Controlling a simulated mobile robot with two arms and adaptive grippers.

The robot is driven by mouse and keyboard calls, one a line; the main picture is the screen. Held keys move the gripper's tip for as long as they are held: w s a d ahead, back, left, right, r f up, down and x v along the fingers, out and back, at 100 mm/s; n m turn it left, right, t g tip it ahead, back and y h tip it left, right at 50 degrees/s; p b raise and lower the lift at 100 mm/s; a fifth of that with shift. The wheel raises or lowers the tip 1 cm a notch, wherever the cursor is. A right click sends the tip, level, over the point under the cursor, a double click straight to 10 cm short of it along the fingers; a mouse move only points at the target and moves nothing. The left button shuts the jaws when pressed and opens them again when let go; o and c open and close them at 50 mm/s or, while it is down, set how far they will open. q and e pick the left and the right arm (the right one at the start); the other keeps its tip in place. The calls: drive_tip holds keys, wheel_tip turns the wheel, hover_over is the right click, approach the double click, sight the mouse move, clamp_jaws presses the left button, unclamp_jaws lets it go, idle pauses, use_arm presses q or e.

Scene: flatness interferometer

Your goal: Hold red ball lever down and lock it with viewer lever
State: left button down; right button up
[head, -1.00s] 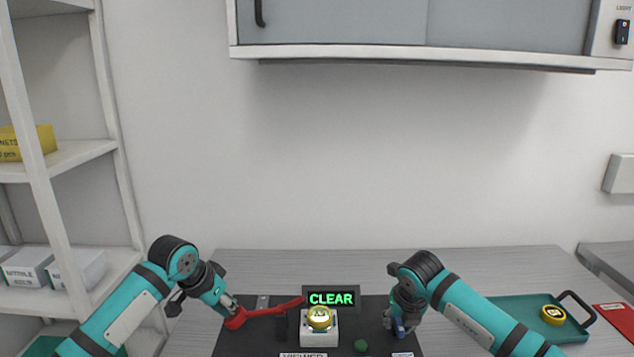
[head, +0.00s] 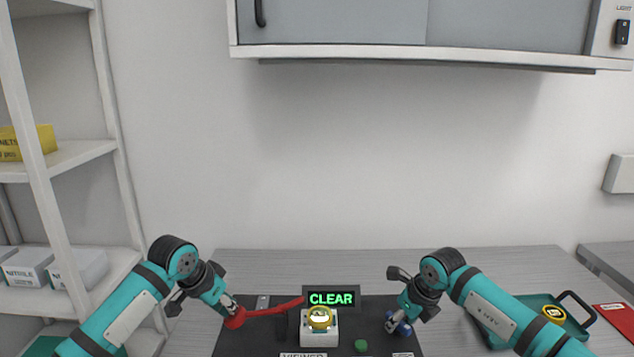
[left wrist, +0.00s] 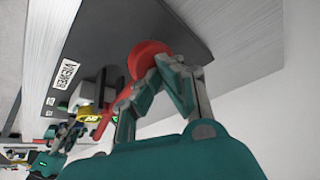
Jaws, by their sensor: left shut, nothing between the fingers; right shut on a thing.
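The red ball lever (head: 268,311) runs from the centre of the black base out to the left, with its red ball (head: 234,319) at the left end. My left gripper (head: 229,306) is shut and empty, its fingertips at the red ball; the left wrist view shows them against the ball (left wrist: 148,56). My right gripper (head: 394,322) is shut on a blue knob (head: 403,329) at the right of the base. The fingers partly hide the knob, and its lever is hard to see. A VIEWER label (head: 303,355) is on the base's front.
A display (head: 331,298) reads CLEAR in green. A gold-topped round piece (head: 319,317) sits on the white block (head: 320,338) at the centre. A teal tray (head: 528,305) with a gold disc stands at right; shelves (head: 75,160) stand left.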

use_arm(q)
drive_tip(key=shift+f, duration=0.1)
use_arm(e)
drive_tip(key=n, duration=0.3)
drive_tip(key=shift+g+y, duration=0.4)
drive_tip(key=shift+n+g+y, duration=0.3)
drive_tip(key=shift+n, duration=0.8)
drive_tip(key=shift+n+g, duration=0.5)
drive_tip(key=shift+n, duration=0.8)
